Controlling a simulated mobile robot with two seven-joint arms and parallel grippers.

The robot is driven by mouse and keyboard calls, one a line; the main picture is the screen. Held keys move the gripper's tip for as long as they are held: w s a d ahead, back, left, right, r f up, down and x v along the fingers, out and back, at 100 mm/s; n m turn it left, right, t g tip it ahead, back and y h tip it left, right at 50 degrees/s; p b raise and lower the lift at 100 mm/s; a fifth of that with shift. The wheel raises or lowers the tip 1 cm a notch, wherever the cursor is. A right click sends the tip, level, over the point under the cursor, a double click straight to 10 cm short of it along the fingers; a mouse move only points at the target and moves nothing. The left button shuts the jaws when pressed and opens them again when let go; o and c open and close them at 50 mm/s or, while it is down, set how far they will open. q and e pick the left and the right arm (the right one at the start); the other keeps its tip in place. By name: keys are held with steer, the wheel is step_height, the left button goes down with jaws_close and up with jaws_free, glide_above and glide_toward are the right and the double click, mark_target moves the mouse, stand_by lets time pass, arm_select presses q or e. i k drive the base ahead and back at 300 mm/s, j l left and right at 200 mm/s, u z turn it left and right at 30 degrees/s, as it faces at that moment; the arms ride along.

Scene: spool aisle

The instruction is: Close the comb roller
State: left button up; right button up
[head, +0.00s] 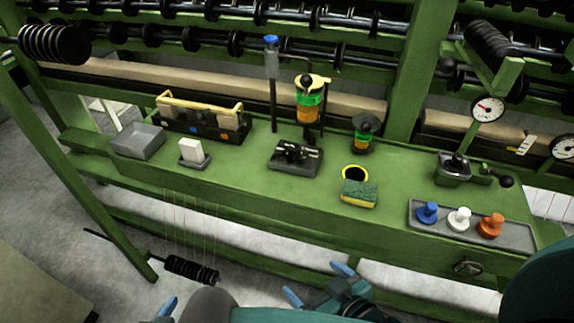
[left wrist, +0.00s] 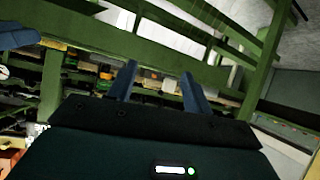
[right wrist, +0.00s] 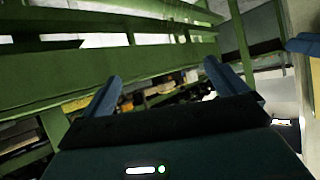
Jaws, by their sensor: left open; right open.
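No part is labelled as the comb roller, so I cannot tell for sure which one it is. A dark ribbed roller (head: 191,269) hangs below the bench at the left. My right gripper (head: 318,283) is open and empty in front of the bench; its spread fingers show in the right wrist view (right wrist: 163,76). My left gripper (head: 166,308) shows only a fingertip at the bottom edge; the left wrist view (left wrist: 160,84) shows it open and empty.
Gauges (head: 488,107) and spool bars stand behind. A green post (head: 75,170) slants at the left.

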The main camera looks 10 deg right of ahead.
mark_target(496, 62)
steer(key=z, duration=1.45)
